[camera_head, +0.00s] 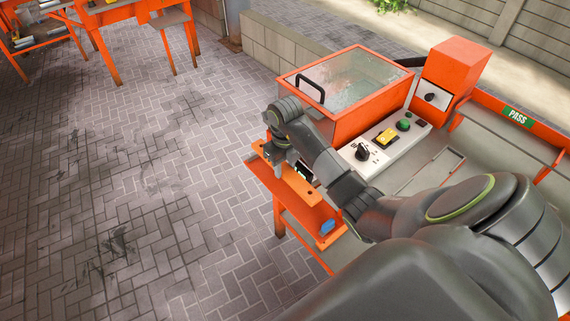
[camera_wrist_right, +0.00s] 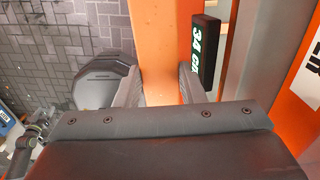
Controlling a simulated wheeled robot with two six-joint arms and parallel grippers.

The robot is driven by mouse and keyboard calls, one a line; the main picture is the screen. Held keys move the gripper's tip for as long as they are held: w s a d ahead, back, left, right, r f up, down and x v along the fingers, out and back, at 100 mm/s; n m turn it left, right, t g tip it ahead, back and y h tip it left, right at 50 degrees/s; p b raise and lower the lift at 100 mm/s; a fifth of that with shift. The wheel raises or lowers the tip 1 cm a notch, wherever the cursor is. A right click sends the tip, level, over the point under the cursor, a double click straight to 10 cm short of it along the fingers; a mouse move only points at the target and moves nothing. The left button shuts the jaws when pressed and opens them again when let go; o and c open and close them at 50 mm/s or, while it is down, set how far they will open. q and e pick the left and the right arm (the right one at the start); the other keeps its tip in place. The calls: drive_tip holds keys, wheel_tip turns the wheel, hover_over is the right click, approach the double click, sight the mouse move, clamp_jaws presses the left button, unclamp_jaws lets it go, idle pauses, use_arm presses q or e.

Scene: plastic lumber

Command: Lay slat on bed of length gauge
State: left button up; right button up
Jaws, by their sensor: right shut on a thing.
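My right gripper (camera_head: 279,152) is low over the far end of the orange length gauge (camera_head: 318,213), beside the machine. In the right wrist view my gripper (camera_wrist_right: 162,95) has its two fingers closed on the sides of an orange strip, which appears to be the slat (camera_wrist_right: 165,45). Slat and gauge are both orange here, so I cannot tell where one ends or whether they touch. A black display (camera_wrist_right: 206,50) with "34" and partly cut-off letters stands just right of the strip. In the head view my wrist hides most of the slat. My left gripper is not in view.
An orange machine with a glass lid (camera_head: 345,80) stands behind the gauge. A white control panel (camera_head: 385,140) with a knob and buttons lies right of it. A blue part (camera_head: 327,226) sits at the gauge's near end. Open paving lies left.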

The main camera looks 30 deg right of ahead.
drive_tip(key=shift+f+b, duration=2.3)
drive_tip(key=shift+f, duration=1)
drive_tip(key=shift+f+b, duration=0.55)
drive_tip(key=shift+f, duration=0.15)
drive_tip(key=o, duration=1.2)
drive_tip(key=shift+r, duration=0.1)
drive_tip(key=shift+c, duration=0.2)
wheel_tip(320, 180, up, 6)
drive_tip(key=shift+w+d+f+p, duration=0.1)
drive_tip(key=shift+p, duration=0.35)
wheel_tip(320, 180, up, 12)
drive_tip(key=p, duration=1.1)
hover_over(285, 188)
drive_tip(key=shift+f, duration=0.2)
drive_tip(key=shift+a, duration=0.2)
